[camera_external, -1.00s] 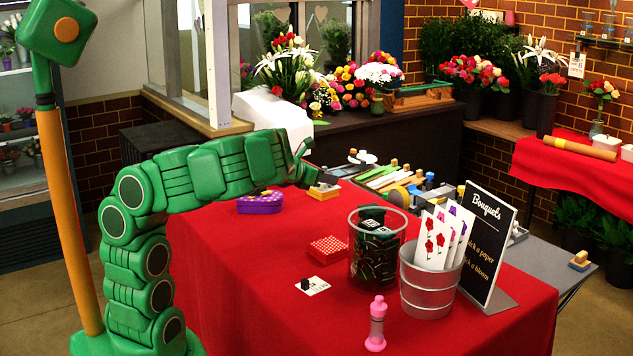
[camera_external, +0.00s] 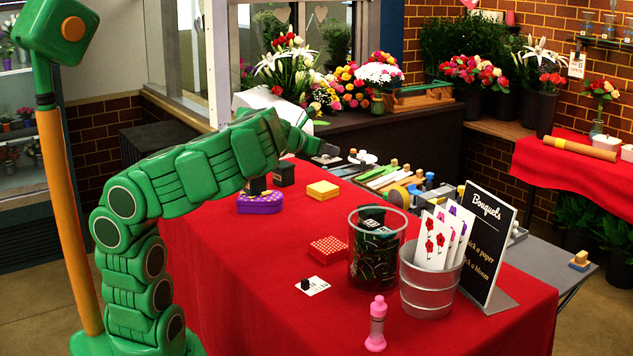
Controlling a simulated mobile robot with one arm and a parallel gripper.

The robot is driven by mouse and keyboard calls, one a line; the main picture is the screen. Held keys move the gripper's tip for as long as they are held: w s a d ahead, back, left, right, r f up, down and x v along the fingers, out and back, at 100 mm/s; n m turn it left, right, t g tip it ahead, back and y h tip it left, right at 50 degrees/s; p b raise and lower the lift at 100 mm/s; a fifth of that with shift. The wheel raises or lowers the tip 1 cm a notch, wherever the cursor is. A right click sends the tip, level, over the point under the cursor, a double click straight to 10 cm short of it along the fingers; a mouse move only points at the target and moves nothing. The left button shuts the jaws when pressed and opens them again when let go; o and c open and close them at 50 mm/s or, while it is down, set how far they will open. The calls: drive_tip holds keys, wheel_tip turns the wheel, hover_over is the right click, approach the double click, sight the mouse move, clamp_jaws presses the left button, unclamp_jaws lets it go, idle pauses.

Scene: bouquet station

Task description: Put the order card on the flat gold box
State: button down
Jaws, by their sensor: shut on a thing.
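The flat gold box (camera_external: 323,190) sits on the red-covered table, its top bare. A small white card with dark marks (camera_external: 318,288) lies near the table's front left with a black block on it; it looks like the order card. My gripper (camera_external: 328,152) is raised above and behind the gold box, apart from it. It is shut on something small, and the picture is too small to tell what.
A purple box (camera_external: 260,204) and a red dotted box (camera_external: 328,248) sit on the table. A glass container (camera_external: 377,245), a metal bucket of cards (camera_external: 430,285), a pink bottle (camera_external: 376,325) and a Bouquets sign (camera_external: 488,240) stand at the right. The front left cloth is clear.

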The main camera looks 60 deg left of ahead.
drive_tip(key=shift+w+a+f+n+y, duration=0.1)
drive_tip(key=shift+w+a+n+y, duration=0.1)
drive_tip(key=shift+w, duration=0.25)
drive_tip(key=shift+w+a+f+n+y, duration=0.1)
drive_tip(key=shift+w+a+n+y, duration=0.1)
drive_tip(key=shift+w, duration=0.25)
drive_tip(key=w+a+n+g+y, duration=0.5)
drive_tip(key=a+n+g+y, duration=0.1)
drive_tip(key=a+n+y, duration=0.35)
drive_tip(key=s+a+n+g+y, duration=0.2)
drive_tip(key=s+a+n+g, duration=0.1)
drive_tip(key=s+n+g, duration=0.4)
hover_over(322, 186)
drive_tip(key=s, duration=0.2)
drive_tip(key=f, duration=0.8)
drive_tip(key=d+f, duration=0.1)
drive_tip(key=f, duration=0.3)
drive_tip(key=shift+w, duration=0.2)
drive_tip(key=shift+w+a+f, duration=0.25)
drive_tip(key=shift+w+f, duration=0.15)
drive_tip(key=shift+f, duration=0.15)
drive_tip(key=shift+w+a+f, duration=0.2)
drive_tip(key=shift+w+f, duration=0.15)
drive_tip(key=shift+f, duration=0.2)
drive_tip(key=shift+w+a+f, duration=0.1)
drive_tip(key=shift+a+f, duration=0.05)
drive_tip(key=shift+f, duration=1.4)
